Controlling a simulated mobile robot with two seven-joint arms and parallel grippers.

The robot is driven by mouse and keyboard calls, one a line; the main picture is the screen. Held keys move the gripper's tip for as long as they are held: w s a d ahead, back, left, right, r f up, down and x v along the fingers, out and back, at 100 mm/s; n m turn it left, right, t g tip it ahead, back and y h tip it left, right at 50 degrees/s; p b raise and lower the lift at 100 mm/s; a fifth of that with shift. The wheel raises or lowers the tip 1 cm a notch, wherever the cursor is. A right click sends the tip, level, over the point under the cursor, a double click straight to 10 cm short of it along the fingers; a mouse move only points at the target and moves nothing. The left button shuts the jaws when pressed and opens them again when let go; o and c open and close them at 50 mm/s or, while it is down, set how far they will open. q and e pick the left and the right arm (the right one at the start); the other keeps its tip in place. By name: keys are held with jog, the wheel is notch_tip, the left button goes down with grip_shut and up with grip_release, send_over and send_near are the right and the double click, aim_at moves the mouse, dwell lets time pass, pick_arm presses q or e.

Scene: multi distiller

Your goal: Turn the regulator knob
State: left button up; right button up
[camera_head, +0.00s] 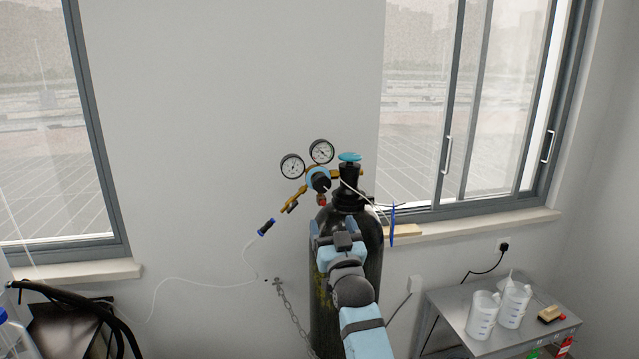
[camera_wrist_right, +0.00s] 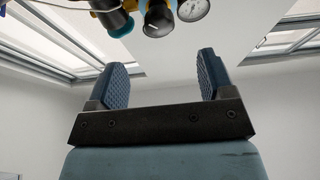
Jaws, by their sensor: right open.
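The regulator on the gas cylinder (camera_head: 370,250) has a black regulator knob (camera_head: 320,183), facing the camera below two round gauges (camera_head: 321,151). In the right wrist view the dark knob (camera_wrist_right: 158,20) is at the top, beyond the fingers and between them sideways. My right gripper (camera_head: 337,226) is in front of the cylinder, below the knob and apart from it. Its two ridged fingers (camera_wrist_right: 157,82) are spread with nothing between them. My arm hides part of the cylinder. My left gripper is in neither view.
A black valve with a teal handwheel (camera_head: 349,157) stands right of the knob. A chain (camera_head: 290,310) hangs beside the cylinder. A metal table (camera_head: 450,312) with white jugs (camera_head: 483,315) stands at right.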

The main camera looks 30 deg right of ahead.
aim_at(322, 187)
jog(key=p+x, duration=0.1)
jog(key=x, duration=0.5)
jog(key=r+p+x, duration=0.1)
jog(key=p+x, duration=0.1)
jog(key=x, duration=0.4)
jog(key=shift+s+d, duration=0.15)
jog(key=shift+s, duration=0.05)
jog(key=shift+w+d, duration=0.1)
jog(key=shift+w, duration=0.3)
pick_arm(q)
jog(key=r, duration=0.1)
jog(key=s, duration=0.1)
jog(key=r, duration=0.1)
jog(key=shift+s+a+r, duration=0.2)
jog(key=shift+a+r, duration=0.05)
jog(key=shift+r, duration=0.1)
pick_arm(e)
jog(key=c, duration=0.9)
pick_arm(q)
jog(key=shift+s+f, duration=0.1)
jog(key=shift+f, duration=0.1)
pick_arm(e)
jog(key=shift+m, duration=0.3)
